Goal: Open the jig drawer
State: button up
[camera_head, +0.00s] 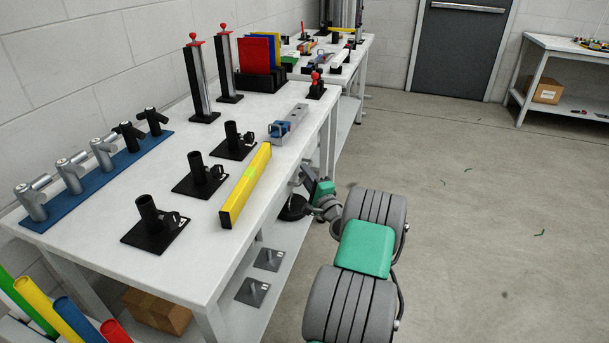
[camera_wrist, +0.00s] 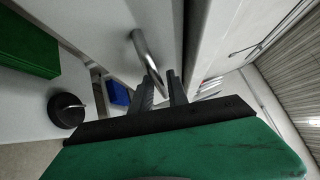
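In the wrist view a curved metal bar handle (camera_wrist: 147,55) stands out from a pale panel (camera_wrist: 105,35). I take the panel to be the jig drawer's front, but its outline is not clear. The two dark fingers of my gripper (camera_wrist: 161,82) are a small gap apart, and the lower end of the handle lies at or between their tips. Whether they press on it cannot be told. In the head view my arm reaches to the right edge of the white workbench (camera_head: 180,240); the drawer and the fingertips cannot be made out there.
On the bench, a yellow bar (camera_head: 245,185) lies near the right edge, beside several black tube holders (camera_head: 198,178). Metal plates (camera_head: 268,259) lie on the lower shelf. In the wrist view a black round object (camera_wrist: 67,109) is at left.

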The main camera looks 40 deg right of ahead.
jog(key=shift+c, duration=0.3)
jog(key=shift+w, duration=0.1)
grip_shut()
dwell(1.0)
